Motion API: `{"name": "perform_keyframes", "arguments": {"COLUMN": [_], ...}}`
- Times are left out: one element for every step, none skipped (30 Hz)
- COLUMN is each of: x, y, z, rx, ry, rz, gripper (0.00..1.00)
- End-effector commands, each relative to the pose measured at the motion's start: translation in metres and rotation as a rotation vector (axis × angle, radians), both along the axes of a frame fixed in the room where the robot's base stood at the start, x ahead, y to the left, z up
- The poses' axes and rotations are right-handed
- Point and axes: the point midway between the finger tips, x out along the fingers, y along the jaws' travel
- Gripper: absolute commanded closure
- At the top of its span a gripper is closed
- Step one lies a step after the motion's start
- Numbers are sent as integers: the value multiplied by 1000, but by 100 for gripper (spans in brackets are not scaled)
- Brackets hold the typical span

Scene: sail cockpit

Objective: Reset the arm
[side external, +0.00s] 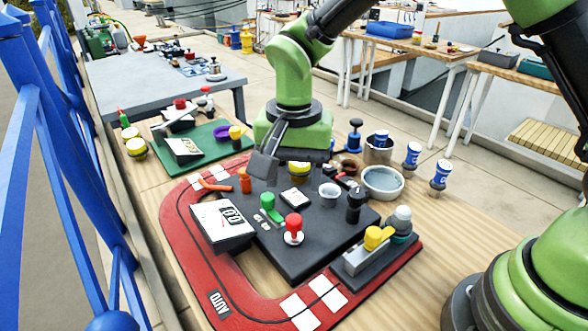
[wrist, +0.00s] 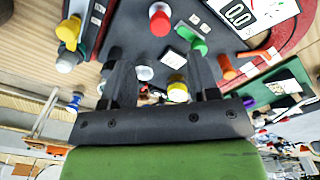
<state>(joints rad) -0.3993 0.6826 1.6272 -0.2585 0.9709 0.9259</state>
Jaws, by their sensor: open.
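My gripper (side external: 266,162) hangs over the back part of a dark control panel (side external: 290,257), below my green wrist. In the wrist view my gripper (wrist: 156,58) shows two dark fingers spread apart, with nothing held between them. A red knob (side external: 293,225) on a white base and a green lever (side external: 270,208) stand on the panel. An orange lever (side external: 244,181) is beside my gripper. A display box (side external: 222,222) sits at the panel's left. A yellow-topped button (wrist: 177,90) shows between the fingers in the wrist view. Contact between the fingers and the panel cannot be told.
A red track mat (side external: 180,245) surrounds the panel on the wooden table. A yellow-handled switch (side external: 374,238) stands at front right. A metal bowl (side external: 383,183) and blue-white cans (side external: 440,175) are right of my gripper. A green mat (side external: 205,155) lies behind left. A blue railing (side external: 60,150) runs along the left.

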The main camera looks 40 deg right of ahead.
Motion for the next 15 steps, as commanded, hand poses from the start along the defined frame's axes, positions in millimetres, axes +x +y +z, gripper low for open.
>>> {"name": "perform_keyframes", "arguments": {"x": [0,0,0,0,0,0,0,0,0,0,0,0,-1,-1,-2], "y": [0,0,0,0,0,0,0,0,0,0,0,-1,-2,-3,-6], "z": [4,5,6,6,6,6,6,6,6,6,6,7,10,13,20], "rx": [1,1,1,1,0,0,0,0,0,0,0,2,4,8,16], "ry": [-1,-1,-1,-1,0,0,0,0,0,0,0,-2,-6,-11,-23], "rz": [-1,-1,-1,-1,-1,-1,-1,-1,-1,-1,0,0,2,6,12], "gripper": [45,45,45,45,45,45,45,45,45,45,45,45,45,45,45]}}
